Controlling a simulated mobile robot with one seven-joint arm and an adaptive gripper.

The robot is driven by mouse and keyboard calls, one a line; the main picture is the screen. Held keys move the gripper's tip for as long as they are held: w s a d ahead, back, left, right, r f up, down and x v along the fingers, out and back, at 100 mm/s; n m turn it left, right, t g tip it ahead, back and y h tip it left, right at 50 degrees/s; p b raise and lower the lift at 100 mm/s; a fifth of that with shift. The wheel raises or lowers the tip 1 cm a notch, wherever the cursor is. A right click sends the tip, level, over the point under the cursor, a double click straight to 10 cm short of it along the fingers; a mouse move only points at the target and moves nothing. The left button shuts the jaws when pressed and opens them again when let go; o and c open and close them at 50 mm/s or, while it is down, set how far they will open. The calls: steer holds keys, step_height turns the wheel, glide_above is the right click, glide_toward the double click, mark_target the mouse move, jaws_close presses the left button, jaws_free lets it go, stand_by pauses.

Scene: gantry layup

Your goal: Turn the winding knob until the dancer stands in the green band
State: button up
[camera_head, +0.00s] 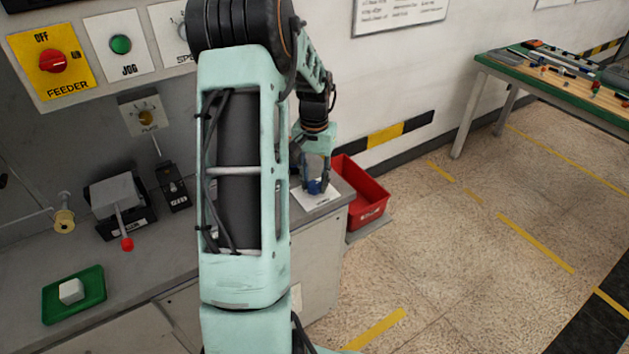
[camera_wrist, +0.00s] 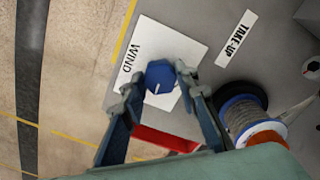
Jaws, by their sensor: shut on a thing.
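The winding knob (camera_wrist: 160,77) is blue, with a pale pointer line, on a white plate marked WIND (camera_wrist: 185,52). In the wrist view my gripper (camera_wrist: 158,84) has one finger on either side of the knob and is shut on it. In the head view my gripper (camera_head: 313,178) reaches down to the same blue knob (camera_head: 315,187) at the bench's right end. The knob is partly hidden by the fingers there. I cannot make out the dancer or its green band in either view.
A spool of grey wire (camera_wrist: 243,112) stands close beside my gripper, by a TAKE-UP label (camera_wrist: 235,38). A red bin (camera_head: 368,195) is just past the bench end. A red-tipped lever (camera_head: 127,243) and a green tray (camera_head: 92,284) with a white block are at left.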

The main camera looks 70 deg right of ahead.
mark_target(314, 184)
steer(key=m, duration=0.3)
steer(key=shift+m, duration=2.3)
steer(key=o, duration=1.1)
steer(key=shift+o, duration=0.2)
steer(key=shift+r, duration=0.1)
step_height(314, 184, up, 12)
steer(key=shift+w, duration=0.1)
